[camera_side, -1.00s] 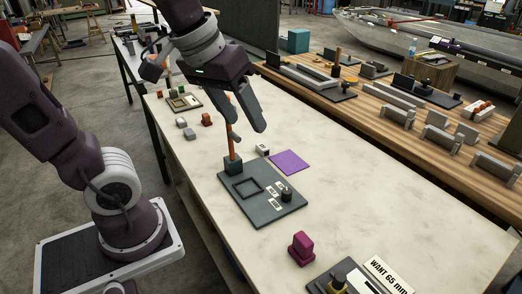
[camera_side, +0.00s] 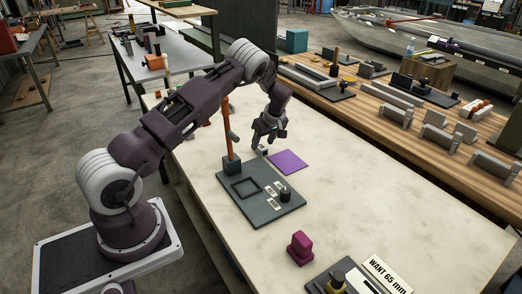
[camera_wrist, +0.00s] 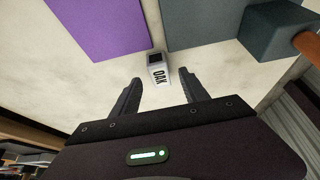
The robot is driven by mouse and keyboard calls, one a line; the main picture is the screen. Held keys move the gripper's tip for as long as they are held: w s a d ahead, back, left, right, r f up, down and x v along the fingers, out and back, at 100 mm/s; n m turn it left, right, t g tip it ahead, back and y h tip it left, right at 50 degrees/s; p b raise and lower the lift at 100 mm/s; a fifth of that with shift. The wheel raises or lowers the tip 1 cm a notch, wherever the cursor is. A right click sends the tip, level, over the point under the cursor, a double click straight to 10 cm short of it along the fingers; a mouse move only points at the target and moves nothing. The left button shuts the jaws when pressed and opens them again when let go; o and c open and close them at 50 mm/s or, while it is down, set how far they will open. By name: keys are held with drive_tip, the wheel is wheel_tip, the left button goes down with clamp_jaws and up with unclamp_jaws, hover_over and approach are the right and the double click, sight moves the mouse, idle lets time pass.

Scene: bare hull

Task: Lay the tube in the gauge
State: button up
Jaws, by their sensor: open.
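My gripper (camera_side: 268,138) is open and empty, pointing down over the table behind the dark plate. The piece also shows under my gripper in the side view (camera_side: 263,151). A copper-coloured upright post (camera_side: 228,135), perhaps the tube, stands in a dark block (camera_side: 232,166) at the plate's corner; my arm hides its top. I cannot tell which fixture is the gauge.
The dark plate (camera_side: 262,213) carries a raised square frame, labels and a black knob. A purple sheet (camera_side: 290,162) lies right of my gripper. A magenta block (camera_side: 300,248) and a "WANT 65 mm" sign (camera_side: 385,275) stand nearer. The right of the table is clear.

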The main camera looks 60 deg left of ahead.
sight(262, 147)
drive_tip(key=shift+x, duration=1.1)
clamp_jaws()
drive_tip(key=shift+r, duration=0.15)
wheel_tip(262, 147, up, 10)
